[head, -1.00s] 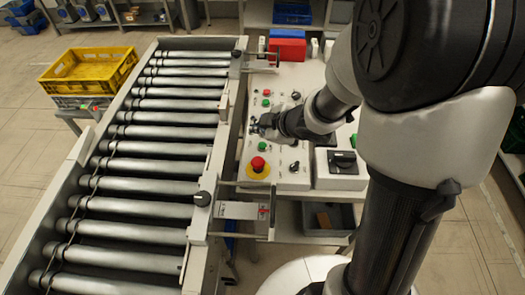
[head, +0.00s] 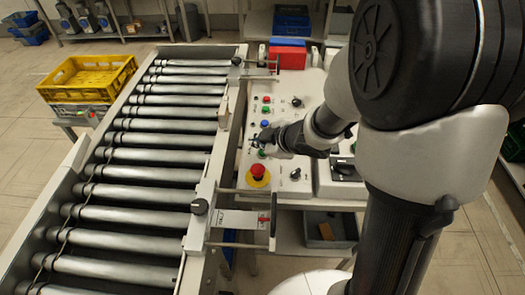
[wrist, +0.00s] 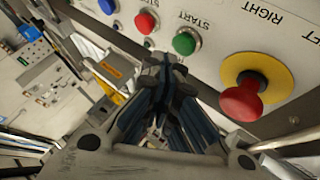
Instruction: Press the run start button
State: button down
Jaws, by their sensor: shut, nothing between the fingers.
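My gripper (head: 264,140) is shut and empty over the control panel (head: 283,115). In the wrist view, its fingertips (wrist: 163,68) are just beside a green button (wrist: 185,43) with the word START printed near it. That green button shows in the head view (head: 262,153) just in front of the gripper. A red button (wrist: 146,22) and a blue button (wrist: 107,6) sit farther along the row; the gripper hides the red one in the head view. I cannot tell whether the fingertips touch the panel.
A red mushroom button on a yellow disc (head: 258,172) stands close in front of the green button. Black knobs (head: 295,174) lie to the right. The roller conveyor (head: 150,150) runs along the left. A yellow crate (head: 88,77) stands beyond it.

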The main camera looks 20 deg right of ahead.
aim_at(261, 153)
jog(key=shift+f, duration=0.1)
dwell(0.7)
jog(key=shift+f+b, duration=0.3)
jog(key=shift+f, duration=0.05)
jog(key=shift+f+b, duration=0.4)
jog(key=shift+f, duration=0.1)
dwell(0.6)
jog(key=shift+r, duration=0.1)
jog(key=shift+r+p, duration=0.8)
jog(key=shift+p, duration=0.2)
notch_tip(261, 153, up, 5)
jog(key=p, duration=0.5)
dwell(0.6)
